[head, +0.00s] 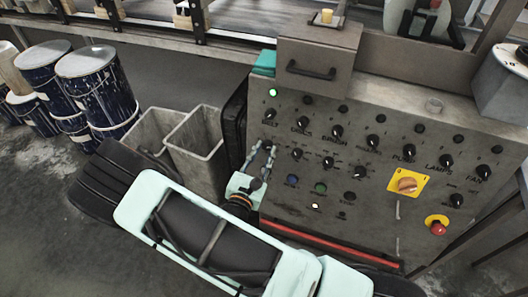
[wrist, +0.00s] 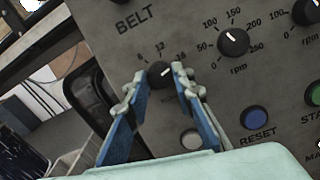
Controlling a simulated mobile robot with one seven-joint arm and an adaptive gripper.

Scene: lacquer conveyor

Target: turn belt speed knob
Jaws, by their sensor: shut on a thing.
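The belt speed knob (wrist: 160,74) is a small round dark knob on the grey control panel, below the word BELT. Its scale reads 6, 12 and a partly covered higher number. A light pointer line on it slants up and to the right. My gripper (wrist: 161,82) has one finger on each side of the knob, closed on it. In the head view my gripper (head: 263,151) reaches the panel's left edge from below and hides this knob.
The control panel (head: 380,215) carries several other dark knobs, a yellow-backed rotary switch (head: 407,185) and a red stop button (head: 438,228). A blue RESET button (wrist: 254,118) and a pale button (wrist: 190,139) are close by. Grey bins (head: 203,150) stand left.

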